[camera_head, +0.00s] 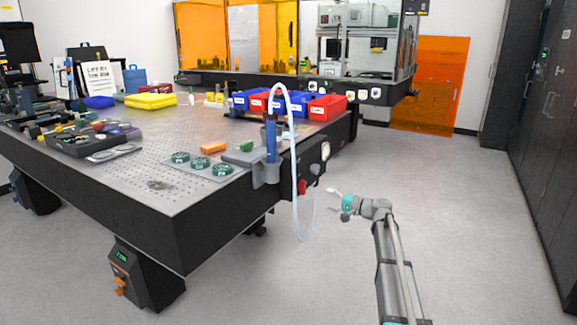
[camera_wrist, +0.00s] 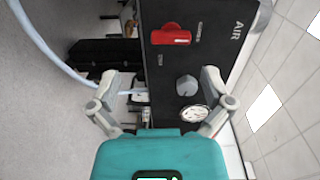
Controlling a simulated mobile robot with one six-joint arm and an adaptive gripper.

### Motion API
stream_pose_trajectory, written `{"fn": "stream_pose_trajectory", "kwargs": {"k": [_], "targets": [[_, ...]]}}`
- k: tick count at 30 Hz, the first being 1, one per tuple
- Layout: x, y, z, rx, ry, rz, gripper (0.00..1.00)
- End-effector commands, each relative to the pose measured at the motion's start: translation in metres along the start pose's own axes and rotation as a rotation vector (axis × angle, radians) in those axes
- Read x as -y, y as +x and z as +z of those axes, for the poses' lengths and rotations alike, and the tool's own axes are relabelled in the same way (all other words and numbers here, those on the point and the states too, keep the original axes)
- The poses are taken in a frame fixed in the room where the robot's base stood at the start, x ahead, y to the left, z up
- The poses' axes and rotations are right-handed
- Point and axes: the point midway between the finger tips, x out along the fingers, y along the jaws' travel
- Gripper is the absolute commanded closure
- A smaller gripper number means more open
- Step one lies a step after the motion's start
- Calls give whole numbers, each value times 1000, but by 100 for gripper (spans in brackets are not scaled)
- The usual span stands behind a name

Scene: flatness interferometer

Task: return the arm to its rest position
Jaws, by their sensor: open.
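My arm (camera_head: 391,270) rises from the lower right of the head view, clear of the table and over open floor. My gripper (camera_head: 338,204) is at its end, pointing left toward the table's near right corner, apart from it. In the wrist view my gripper (camera_wrist: 158,84) has its two fingers spread wide, with nothing held between them. Beyond the fingers is a black air panel (camera_wrist: 208,62) with a red handle (camera_wrist: 170,38), a grey knob (camera_wrist: 187,85) and a round gauge (camera_wrist: 194,114).
A white hose (camera_head: 295,190) hangs in a loop from a blue tool (camera_head: 271,140) at the corner of the optical table (camera_head: 215,218), left of my gripper. Red and blue bins (camera_head: 327,107) stand behind. Floor (camera_head: 480,220) to the right is free, up to dark cabinets (camera_head: 545,130).

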Motion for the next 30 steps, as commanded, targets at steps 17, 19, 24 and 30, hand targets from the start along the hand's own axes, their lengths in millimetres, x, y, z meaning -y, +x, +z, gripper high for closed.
{"fn": "stream_pose_trajectory", "kwargs": {"k": [17, 19, 24, 30], "targets": [[-99, -8, 186, 248, -194, 586, 0], [-111, -16, 207, 279, -220, 669, 0], [-137, -42, 254, 348, -284, 871, 0], [-159, -82, 300, 415, -354, 1104, 0]]}}
